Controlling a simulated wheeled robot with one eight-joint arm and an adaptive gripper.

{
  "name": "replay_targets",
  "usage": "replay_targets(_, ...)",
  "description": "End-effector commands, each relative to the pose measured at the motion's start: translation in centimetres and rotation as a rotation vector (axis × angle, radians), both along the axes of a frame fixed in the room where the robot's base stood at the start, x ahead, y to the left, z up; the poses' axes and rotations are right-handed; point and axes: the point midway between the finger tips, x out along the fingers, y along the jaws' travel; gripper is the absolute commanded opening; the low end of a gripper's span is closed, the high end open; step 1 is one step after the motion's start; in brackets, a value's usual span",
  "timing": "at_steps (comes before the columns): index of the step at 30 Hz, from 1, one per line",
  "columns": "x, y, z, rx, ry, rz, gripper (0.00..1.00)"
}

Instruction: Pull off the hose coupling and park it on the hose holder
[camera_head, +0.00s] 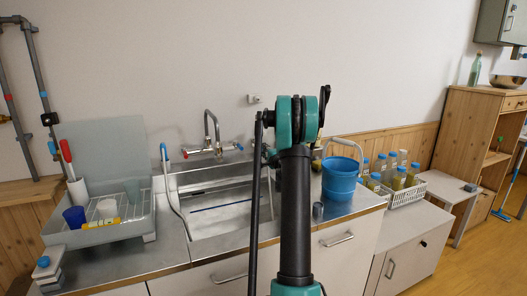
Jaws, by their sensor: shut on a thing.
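My arm (295,215) stands upright in front of the sink and bends at its teal joint (285,120). My gripper is hidden behind it, so its fingers and anything between them cannot be seen. A grey hose (174,201) rises at the sink's left edge and ends in a blue tip (163,147). I cannot tell whether this tip is the coupling or what supports it. The curved tap (208,124) has a red handle at left and a blue one at right. No hose holder can be made out for certain.
The steel sink (215,185) is between a dish rack (104,226) with cups at left and a blue bucket (340,178) at right. A small grey cup (318,210) stands near the bucket. A white crate (400,197) holds several blue-lidded jars. The left counter front is partly clear.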

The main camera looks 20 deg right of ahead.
Motion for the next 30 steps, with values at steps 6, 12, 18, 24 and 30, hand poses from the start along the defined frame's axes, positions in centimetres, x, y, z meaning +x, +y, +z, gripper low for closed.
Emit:
replay_targets(6, -0.2, 0.0, 0.0, 0.000, 0.000, 0.000, 0.00)
replay_targets(12, -0.2, 0.0, 0.0, 0.000, 0.000, 0.000, 0.00)
replay_targets(18, -0.8, -0.1, 0.0, 0.000, 0.000, -0.001, 0.00)
replay_targets(24, -1.7, -0.1, 0.0, 0.001, 0.000, -0.001, 0.00)
replay_targets(30, -2.4, -0.1, 0.0, 0.001, 0.000, 0.000, 0.00)
